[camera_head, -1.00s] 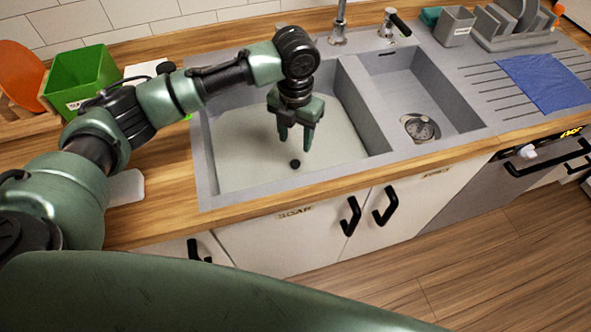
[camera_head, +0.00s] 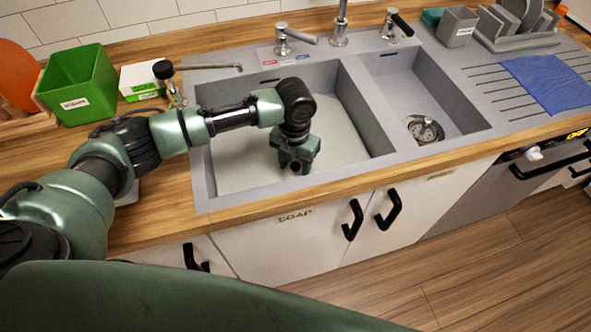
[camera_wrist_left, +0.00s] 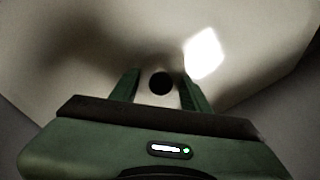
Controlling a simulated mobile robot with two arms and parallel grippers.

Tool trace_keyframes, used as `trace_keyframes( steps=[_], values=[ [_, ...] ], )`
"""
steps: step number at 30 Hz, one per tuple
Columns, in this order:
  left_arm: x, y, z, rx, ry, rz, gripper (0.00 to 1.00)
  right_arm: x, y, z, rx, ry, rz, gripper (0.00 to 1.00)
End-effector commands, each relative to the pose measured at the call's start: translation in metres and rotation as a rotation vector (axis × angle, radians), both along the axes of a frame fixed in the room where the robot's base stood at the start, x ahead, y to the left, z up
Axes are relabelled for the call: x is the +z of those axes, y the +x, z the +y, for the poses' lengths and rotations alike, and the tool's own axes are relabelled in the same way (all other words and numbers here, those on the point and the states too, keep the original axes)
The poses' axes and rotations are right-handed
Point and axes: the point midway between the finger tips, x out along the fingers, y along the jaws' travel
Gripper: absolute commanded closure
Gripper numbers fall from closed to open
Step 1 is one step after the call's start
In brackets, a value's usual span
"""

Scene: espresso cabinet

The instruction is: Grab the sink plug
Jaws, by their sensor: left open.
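The sink plug (camera_wrist_left: 161,83) shows in the left wrist view as a small black round knob low in the large left basin (camera_head: 235,160). My left gripper (camera_wrist_left: 160,90) is open, with one green finger on each side of the plug. From this view I cannot tell whether the fingers touch it. In the head view my left gripper (camera_head: 296,168) points down into the left basin, close to its front wall, and largely covers the plug. My right gripper is not in view.
The smaller right basin has a metal drain strainer (camera_head: 424,129). A tap (camera_head: 339,25) stands behind the basins. A green box (camera_head: 78,85) is at the left, and a blue cloth (camera_head: 548,84) lies on the drainer. The basin walls surround my left gripper.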

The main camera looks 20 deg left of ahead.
Motion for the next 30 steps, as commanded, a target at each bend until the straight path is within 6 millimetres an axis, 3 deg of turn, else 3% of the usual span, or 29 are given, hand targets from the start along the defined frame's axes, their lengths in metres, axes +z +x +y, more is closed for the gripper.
trace_keyframes(
  steps=[7,12,23,30],
  values=[
    [-0.002,0.0,0.0,-0.001,0.0,-0.001,0.56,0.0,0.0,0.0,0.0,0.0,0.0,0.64],
    [-0.001,0.0,0.0,0.0,0.0,-0.001,1.0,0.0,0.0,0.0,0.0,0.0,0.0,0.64],
    [0.001,0.001,0.0,0.0,0.0,-0.002,1.0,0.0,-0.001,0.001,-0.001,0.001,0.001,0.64],
    [0.025,0.002,-0.001,-0.001,-0.002,-0.006,1.0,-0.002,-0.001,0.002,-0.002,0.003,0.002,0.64]
  ],
)
